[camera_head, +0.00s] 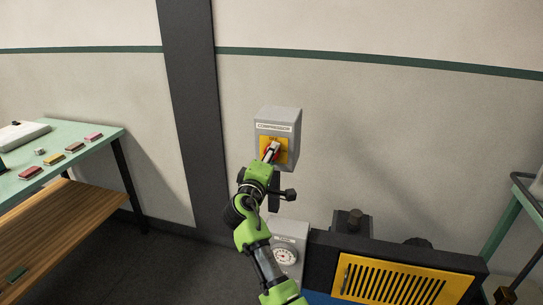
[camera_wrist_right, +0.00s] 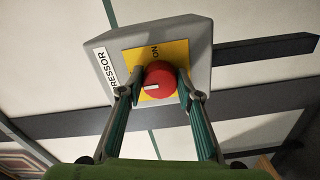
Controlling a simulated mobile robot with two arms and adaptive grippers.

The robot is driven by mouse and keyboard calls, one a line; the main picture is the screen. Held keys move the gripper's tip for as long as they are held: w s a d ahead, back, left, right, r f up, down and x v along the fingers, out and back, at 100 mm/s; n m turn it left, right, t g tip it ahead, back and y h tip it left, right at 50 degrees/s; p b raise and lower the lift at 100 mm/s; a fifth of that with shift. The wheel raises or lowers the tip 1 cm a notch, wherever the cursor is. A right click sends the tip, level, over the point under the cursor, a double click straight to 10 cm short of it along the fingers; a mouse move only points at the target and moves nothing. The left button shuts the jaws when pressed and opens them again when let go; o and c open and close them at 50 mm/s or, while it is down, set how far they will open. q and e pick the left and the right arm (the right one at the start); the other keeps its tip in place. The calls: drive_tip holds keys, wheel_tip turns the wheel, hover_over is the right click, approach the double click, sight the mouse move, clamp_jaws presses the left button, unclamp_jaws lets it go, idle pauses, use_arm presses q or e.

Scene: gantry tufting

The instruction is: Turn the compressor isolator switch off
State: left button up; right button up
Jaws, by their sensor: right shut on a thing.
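The compressor isolator is a grey box (camera_head: 287,117) on the wall, with a label reading COMPRESSOR and a yellow plate (camera_head: 282,144). In the right wrist view the box (camera_wrist_right: 198,40) carries a red round knob (camera_wrist_right: 160,80) with a white mark on the yellow plate (camera_wrist_right: 174,52). ON is printed on the plate, and the white mark does not point at it. My right gripper (camera_head: 272,149) reaches up to the switch. In the right wrist view its fingers (camera_wrist_right: 160,94) are on both sides of the knob, shut on it. My left gripper is not in view.
Below the box is a grey unit with a round dial (camera_head: 285,256). To its right stands a dark machine with a yellow slatted panel (camera_head: 400,284). A green-topped table (camera_head: 105,135) with small coloured blocks stands at left. A dark post (camera_head: 190,100) runs up the wall.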

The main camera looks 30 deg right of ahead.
drive_tip(key=shift+r, duration=0.3)
drive_tip(key=o, duration=1)
drive_tip(key=shift+o, duration=0.5)
drive_tip(key=shift+w+d+f, duration=0.1)
drive_tip(key=shift+w+f, duration=0.05)
drive_tip(key=shift+f, duration=0.1)
drive_tip(key=v, duration=0.7)
drive_tip(key=shift+s+a, duration=0.2)
drive_tip(key=shift+f, duration=0.1)
